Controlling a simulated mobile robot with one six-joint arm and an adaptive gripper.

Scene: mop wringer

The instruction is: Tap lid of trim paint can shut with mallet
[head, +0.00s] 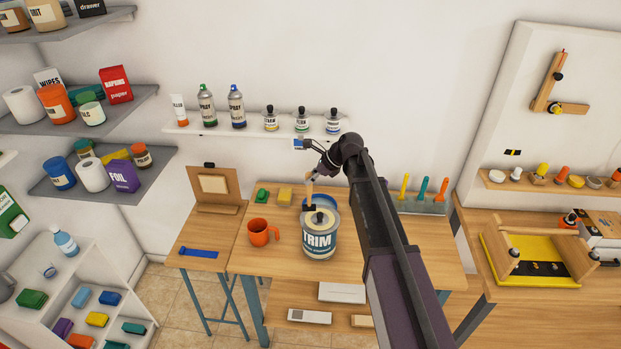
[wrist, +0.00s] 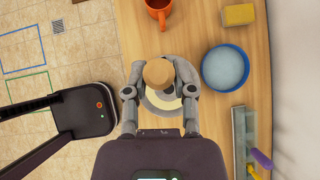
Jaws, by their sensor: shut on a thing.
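The trim paint can (head: 319,243), a grey can with a dark "TRIM" label, stands upright on the wooden bench. Its pale lid (head: 324,218) is on top; whether it sits fully seated I cannot tell. In the wrist view the lid (wrist: 163,101) shows partly behind my gripper. My gripper (head: 311,174) is above the can, shut on the mallet's wooden handle (head: 311,188). The handle's round tan end shows between the fingers (wrist: 158,74). The mallet's dark head (head: 308,207) is over the lid's back left; contact cannot be told.
An orange mug (head: 262,232) stands left of the can. A blue bowl (wrist: 225,69) is close behind it. A tool rack (head: 425,204) stands at right.

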